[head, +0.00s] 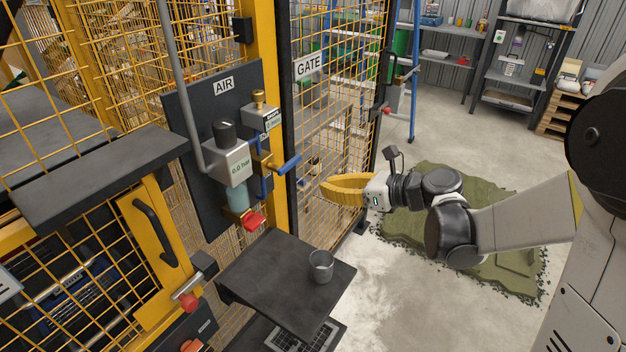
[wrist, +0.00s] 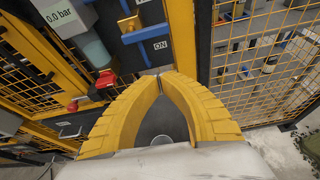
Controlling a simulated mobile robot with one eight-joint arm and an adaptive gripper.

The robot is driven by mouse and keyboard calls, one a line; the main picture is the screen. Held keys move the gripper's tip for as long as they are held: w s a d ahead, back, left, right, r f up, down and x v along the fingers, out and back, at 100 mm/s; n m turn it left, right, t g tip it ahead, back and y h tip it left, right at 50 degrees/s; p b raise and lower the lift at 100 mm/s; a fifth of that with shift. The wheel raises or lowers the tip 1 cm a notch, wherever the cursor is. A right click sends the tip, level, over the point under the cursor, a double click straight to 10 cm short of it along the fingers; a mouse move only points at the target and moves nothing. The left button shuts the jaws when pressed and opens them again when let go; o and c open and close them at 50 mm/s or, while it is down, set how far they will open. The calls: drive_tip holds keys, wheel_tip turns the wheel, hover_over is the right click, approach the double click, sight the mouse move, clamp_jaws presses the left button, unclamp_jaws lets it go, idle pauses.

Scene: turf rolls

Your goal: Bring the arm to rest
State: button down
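My gripper (head: 324,187) has yellow ribbed fingers and hangs in the air in front of the mesh gate, right of the air panel. In the wrist view the fingertips of my gripper (wrist: 160,75) meet, with nothing held between them. My arm reaches in from the right in the head view, above the floor and a green turf pile (head: 455,225). The black air panel (head: 205,110) carries a regulator reading 0.0 bar (head: 228,160) and a blue valve handle (head: 288,164), which lies close to the left of my fingertips in the head view.
A dark shelf (head: 260,275) with a metal cup (head: 321,266) stands below and left of my gripper. The gate (head: 340,110) and yellow mesh fence are close behind. A blue ladder (head: 415,75) and storage racks stand at the back. Concrete floor shows between shelf and turf.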

drive_tip(key=s+d+n+h, duration=0.5)
drive_tip(key=s+n, duration=0.6)
drive_tip(key=n, duration=0.2)
drive_tip(key=s+d+n+g+h, duration=0.1)
drive_tip(key=s+d+n+h, duration=0.4)
drive_tip(key=s+n, duration=0.6)
drive_tip(key=shift+s+d+n+h, duration=0.25)
drive_tip(key=shift+n+h, duration=0.45)
drive_tip(key=shift+n, duration=0.3)
drive_tip(key=shift+r, duration=0.1)
